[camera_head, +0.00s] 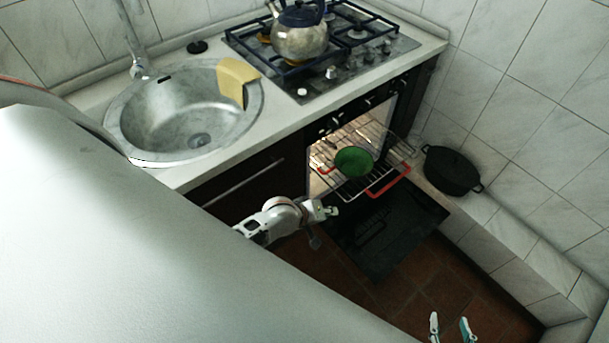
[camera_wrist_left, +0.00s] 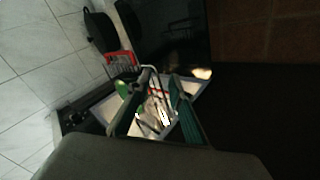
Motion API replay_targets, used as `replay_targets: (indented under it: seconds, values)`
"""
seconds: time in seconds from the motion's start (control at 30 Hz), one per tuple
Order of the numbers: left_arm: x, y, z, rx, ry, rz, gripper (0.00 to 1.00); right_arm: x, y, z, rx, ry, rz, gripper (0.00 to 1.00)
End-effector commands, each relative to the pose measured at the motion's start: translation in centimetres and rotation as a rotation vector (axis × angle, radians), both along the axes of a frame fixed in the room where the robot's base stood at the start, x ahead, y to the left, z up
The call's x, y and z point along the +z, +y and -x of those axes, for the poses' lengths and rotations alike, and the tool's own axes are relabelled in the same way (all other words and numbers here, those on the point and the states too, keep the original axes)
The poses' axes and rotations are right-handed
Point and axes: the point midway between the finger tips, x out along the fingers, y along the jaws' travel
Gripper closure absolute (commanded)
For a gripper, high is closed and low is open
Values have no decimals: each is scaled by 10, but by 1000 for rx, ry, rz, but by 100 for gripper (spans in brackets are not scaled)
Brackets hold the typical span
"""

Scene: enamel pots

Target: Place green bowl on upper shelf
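The green bowl (camera_head: 354,161) is at the wire rack (camera_head: 347,187) in the mouth of the lit oven. I cannot tell which shelf level bears it. My left gripper (camera_head: 328,211) is just left of the rack and in front of the oven, apart from the bowl. In the left wrist view, its two teal-padded fingers (camera_wrist_left: 159,80) are spread with no object held between them. The green bowl (camera_wrist_left: 122,88) shows there partly hidden behind one finger. My right gripper (camera_head: 450,328) is at the bottom edge of the head view, open and empty over the floor.
The dark oven door (camera_head: 388,240) hangs open. A red handle (camera_head: 389,183) sits at the rack's front. A black pot (camera_head: 452,170) stands on the tiled ledge to the right. A kettle (camera_head: 300,38) is on the hob, and a yellow cloth (camera_head: 236,80) hangs over the sink's edge.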

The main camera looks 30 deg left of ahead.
Motion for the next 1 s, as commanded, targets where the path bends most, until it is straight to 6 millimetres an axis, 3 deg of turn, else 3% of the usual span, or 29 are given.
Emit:
replay_targets:
  seconds: [0.03, 0.2, 0.4, 0.6, 1.0]
  values:
    - [2, -4, 26, -86, -46, -76, 79, 1, 0, 0, 0, -1, 0, 60]
    - [29, -10, 90, -376, -231, -380, 79, 3, 1, -1, -1, -6, -2, 60]
    - [70, -11, 141, -609, -384, -680, 79, 4, 1, -2, 0, -7, -3, 60]
    - [88, -10, 158, -698, -439, -810, 79, 4, 1, -2, 0, -7, -3, 60]
    - [89, -10, 158, -704, -442, -815, 79, 4, 1, -1, 1, -7, -4, 60]
